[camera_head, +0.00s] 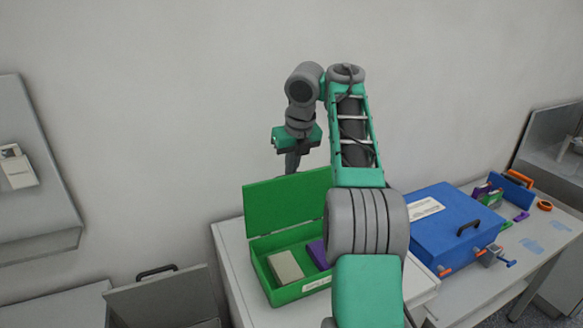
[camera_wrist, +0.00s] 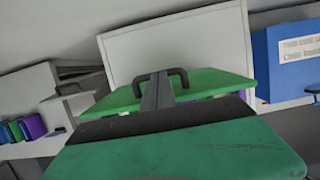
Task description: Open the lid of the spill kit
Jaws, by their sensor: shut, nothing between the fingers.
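A green box (camera_head: 290,292), apparently the spill kit, stands on a white-topped cabinet. Its green lid (camera_head: 275,205) is up, tilted back at the rear edge, and the inside shows. A pale block (camera_head: 285,268) and a purple item (camera_head: 318,254) lie in it; my arm hides its right part. My gripper (camera_head: 291,168) is shut and empty, pointing down above and behind the lid's top edge. In the wrist view the lid (camera_wrist: 215,84) lies beyond the shut fingers (camera_wrist: 157,92), with its black handle (camera_wrist: 178,76) around their line of sight. I cannot tell whether they touch.
A closed blue box (camera_head: 445,235) with a black handle and white label stands to the right. Small coloured items (camera_head: 490,195) lie beyond it. A grey case (camera_head: 165,295) with a black handle stands at the lower left. The wall is close behind.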

